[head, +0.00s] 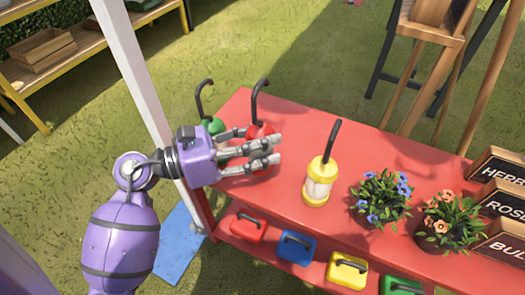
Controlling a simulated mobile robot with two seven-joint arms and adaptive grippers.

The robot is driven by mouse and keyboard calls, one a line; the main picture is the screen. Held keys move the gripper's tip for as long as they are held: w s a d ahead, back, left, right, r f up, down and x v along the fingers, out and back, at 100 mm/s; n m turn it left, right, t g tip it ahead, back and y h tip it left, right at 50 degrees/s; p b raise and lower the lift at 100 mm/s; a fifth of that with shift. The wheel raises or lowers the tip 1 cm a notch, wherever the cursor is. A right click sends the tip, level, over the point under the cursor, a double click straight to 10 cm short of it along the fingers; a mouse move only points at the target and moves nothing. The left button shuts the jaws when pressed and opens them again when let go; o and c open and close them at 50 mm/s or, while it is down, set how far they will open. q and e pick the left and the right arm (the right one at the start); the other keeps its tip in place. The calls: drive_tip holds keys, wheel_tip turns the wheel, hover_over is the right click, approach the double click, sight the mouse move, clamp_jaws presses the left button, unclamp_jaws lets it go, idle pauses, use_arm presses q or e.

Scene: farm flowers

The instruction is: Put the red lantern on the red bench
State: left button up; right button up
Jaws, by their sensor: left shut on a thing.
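The red lantern (261,131) has a black hooked handle and is at the far left part of the red bench (380,155). My left gripper (268,150) is at the lantern, its grey fingers shut on it and covering most of its body. Whether the lantern's base touches the bench top is hidden. My right gripper is not in view.
A green lantern (213,126) stands just left, partly behind my gripper. A yellow lantern (319,182), flower pots (381,197) and name signs (500,165) stand to the right. Small coloured boxes (296,246) sit on the lower shelf. The bench's back middle is clear.

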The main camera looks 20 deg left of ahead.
sight(261, 151)
use_arm(q)
drive_tip(key=shift+f+b, duration=0.5)
drive_tip(key=shift+f, duration=1.05)
drive_tip(key=shift+f, duration=0.2)
drive_tip(key=o, duration=1.4)
drive_tip(key=shift+r, duration=0.1)
drive_tip(key=shift+s+a+r, duration=0.1)
drive_tip(key=shift+a, duration=0.05)
drive_tip(key=p+v, duration=0.1)
drive_tip(key=v, duration=1)
drive_tip(key=shift+s+a, duration=0.2)
drive_tip(key=shift+s, duration=0.1)
